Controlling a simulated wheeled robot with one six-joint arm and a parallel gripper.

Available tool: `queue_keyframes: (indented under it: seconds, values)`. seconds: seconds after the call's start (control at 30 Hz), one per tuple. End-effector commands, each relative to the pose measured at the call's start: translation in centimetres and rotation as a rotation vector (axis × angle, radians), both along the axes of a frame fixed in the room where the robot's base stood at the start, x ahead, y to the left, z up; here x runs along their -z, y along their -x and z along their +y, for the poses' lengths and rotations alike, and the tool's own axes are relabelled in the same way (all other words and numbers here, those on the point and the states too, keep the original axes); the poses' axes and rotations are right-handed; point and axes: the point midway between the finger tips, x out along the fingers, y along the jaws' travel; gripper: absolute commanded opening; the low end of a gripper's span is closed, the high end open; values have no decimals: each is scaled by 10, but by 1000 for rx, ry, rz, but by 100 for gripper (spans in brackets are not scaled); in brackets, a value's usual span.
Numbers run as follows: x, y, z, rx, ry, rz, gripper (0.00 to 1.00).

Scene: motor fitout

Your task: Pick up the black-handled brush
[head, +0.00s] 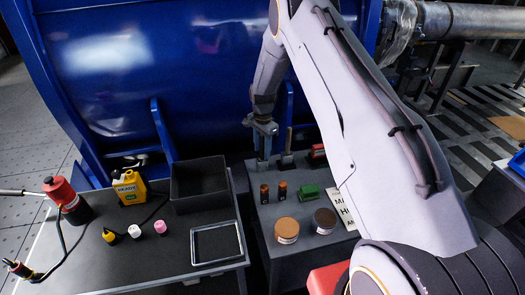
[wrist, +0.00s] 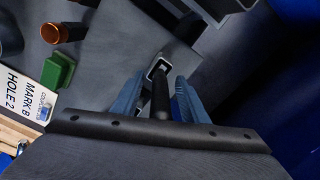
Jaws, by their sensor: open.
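In the wrist view, a black handle (wrist: 160,98), seemingly the brush's, stands between the two blue fingers of my gripper (wrist: 158,92). Its far end is at a pale square-rimmed holder (wrist: 160,68). The fingers are open, one on each side of the handle; whether either touches it I cannot tell. The bristles are not seen. In the head view, my gripper (head: 264,130) points down at the back left of the grey bench (head: 258,222). The handle is hard to make out there.
Right of my gripper, another upright handle (head: 289,138) stands in a dark block. In front are two orange-brown cylinders, a green block (head: 309,191), two round lidded tins (head: 287,230) and a lettered card (head: 345,208). A black bin (head: 200,184) stands left; the blue drum (head: 190,70) rises behind.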

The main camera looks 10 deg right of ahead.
Motion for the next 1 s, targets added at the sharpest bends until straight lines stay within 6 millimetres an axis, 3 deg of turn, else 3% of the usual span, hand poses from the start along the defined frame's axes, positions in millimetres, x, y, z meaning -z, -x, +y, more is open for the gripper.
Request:
queue_keyframes:
  seconds: [0.13, 0.4, 0.63, 1.0]
  values:
    - [11, 0, 0, 0, 0, 0, 40]
    - [12, 0, 0, 0, 0, -1, 39]
    - [12, 0, 0, 0, 0, 0, 0]
    - [9, -1, 0, 0, 0, -1, 0]
